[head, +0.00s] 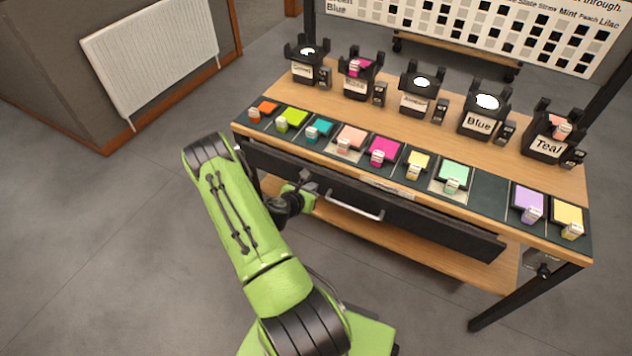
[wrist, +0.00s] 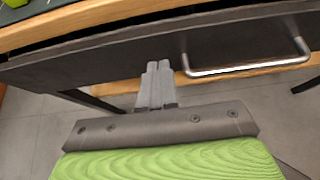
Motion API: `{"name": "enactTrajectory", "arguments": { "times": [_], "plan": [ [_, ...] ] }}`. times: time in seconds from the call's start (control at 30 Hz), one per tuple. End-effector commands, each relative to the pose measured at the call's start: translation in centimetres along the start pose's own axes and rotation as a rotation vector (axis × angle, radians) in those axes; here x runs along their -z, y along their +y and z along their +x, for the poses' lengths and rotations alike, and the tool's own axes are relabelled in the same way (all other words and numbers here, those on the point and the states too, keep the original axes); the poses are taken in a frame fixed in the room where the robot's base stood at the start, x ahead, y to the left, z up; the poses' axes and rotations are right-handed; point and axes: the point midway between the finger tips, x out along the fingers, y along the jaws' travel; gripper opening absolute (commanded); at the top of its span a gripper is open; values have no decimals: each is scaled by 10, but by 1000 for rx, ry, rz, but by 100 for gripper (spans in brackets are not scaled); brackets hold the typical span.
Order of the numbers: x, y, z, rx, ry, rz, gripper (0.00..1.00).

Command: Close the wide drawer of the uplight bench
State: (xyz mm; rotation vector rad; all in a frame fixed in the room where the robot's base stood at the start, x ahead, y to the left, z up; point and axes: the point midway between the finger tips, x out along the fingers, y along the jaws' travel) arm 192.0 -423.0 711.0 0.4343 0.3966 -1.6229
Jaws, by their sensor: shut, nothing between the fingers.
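The wide drawer (head: 440,222) is a long dark front under the bench's wooden top (head: 395,187), with a silver bar handle (head: 355,208). Its front stands a little out from the bench edge, with a dark gap above it. In the wrist view the drawer front (wrist: 115,58) spans the top, and the handle (wrist: 245,70) is at right. My gripper (wrist: 158,66) is shut and empty, its fingertips at the lower part of the drawer front, left of the handle. I cannot tell if they touch. In the head view my gripper (head: 308,178) is partly hidden by my wrist.
On the bench top stand several dark lamp holders with name labels, such as Blue (head: 483,118) and Teal (head: 550,142), behind a row of coloured swatches (head: 383,150). A wooden lower shelf (head: 400,247) lies below the drawer. The floor at left is clear up to a radiator (head: 150,55).

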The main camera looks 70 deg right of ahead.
Motion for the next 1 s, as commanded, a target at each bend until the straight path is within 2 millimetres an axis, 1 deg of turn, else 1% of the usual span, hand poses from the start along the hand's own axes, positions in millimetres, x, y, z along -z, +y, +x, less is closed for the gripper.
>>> {"name": "enactTrajectory", "arguments": {
  "times": [0.03, 0.1, 0.2, 0.3, 0.6, 0.8, 1.0],
  "plan": [
    [-7, -1, 9, 2, -4, 10, 0],
    [-12, 0, 18, 0, -3, 8, 0],
    [-17, 0, 27, -1, -1, 5, 0],
    [-20, 0, 30, -1, -2, 2, 0],
    [-21, 0, 31, -1, -1, 1, 0],
    [-33, 0, 50, 0, -2, 1, 0],
    [-33, 1, 53, -1, -1, 1, 0]
  ]
}}
